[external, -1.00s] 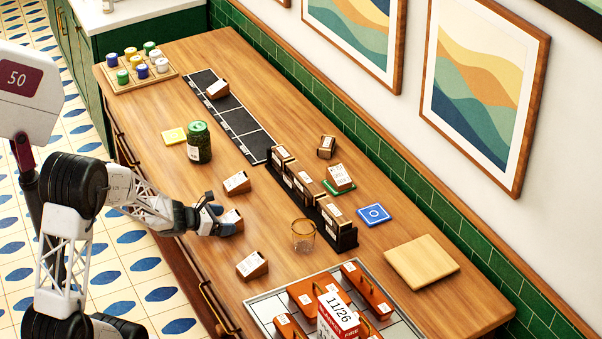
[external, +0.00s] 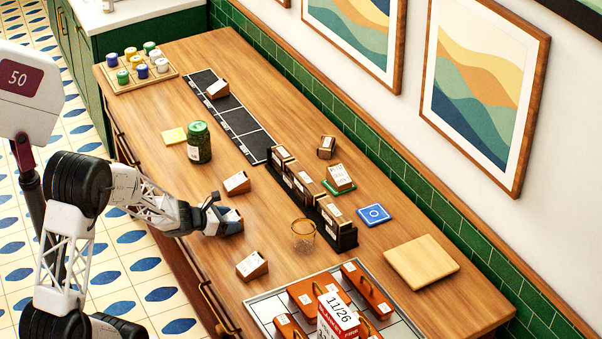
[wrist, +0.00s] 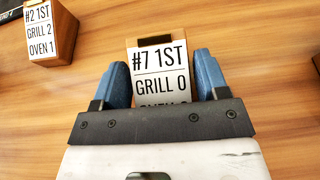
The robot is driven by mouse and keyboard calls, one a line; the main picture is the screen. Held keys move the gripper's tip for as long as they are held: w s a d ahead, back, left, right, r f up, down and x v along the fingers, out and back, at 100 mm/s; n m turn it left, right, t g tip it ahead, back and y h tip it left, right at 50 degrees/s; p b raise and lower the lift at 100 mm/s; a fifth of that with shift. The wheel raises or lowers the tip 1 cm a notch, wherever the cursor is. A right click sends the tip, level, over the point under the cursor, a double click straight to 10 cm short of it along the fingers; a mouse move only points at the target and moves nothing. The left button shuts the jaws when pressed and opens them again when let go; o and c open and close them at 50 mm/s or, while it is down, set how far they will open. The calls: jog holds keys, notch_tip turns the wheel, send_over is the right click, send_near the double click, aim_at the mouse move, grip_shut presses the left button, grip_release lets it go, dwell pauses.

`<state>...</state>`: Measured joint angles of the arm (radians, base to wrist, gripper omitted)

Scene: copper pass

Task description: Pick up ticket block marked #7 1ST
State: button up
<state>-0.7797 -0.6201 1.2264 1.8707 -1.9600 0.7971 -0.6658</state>
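The ticket block marked #7 1ST (wrist: 160,78) is a wooden block with a sloped white card, and its lower lines are partly hidden by my gripper's dark crossbar. My gripper (wrist: 162,75) has one blue finger on each side of this block, close along its left and right edges. I cannot tell whether the fingers press on it or leave a thin gap. In the external view my gripper (external: 222,214) is low at the block (external: 236,222), which appears to rest on the counter and is partly covered by the fingers.
A block marked #2 1ST (wrist: 45,30) stands to the left in the wrist view. In the external view other ticket blocks stand behind (external: 237,182) and in front (external: 252,266). A clear glass (external: 303,235) is to the right, near a dark block rack (external: 345,238).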

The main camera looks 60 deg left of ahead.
jog(key=c, duration=0.6)
jog(key=shift+r, duration=0.15)
jog(key=shift+r, duration=0.95)
jog(key=shift+s+d+r, duration=0.2)
jog(key=shift+s+r, duration=0.1)
jog(key=shift+r, duration=0.45)
jog(key=s+d, duration=0.2)
jog(key=s, duration=0.2)
jog(key=s+d+r, duration=0.1)
jog(key=s+d, duration=0.2)
jog(key=s, duration=0.1)
jog(key=s+d, duration=0.3)
jog(key=s, duration=0.2)
jog(key=shift+r, duration=0.15)
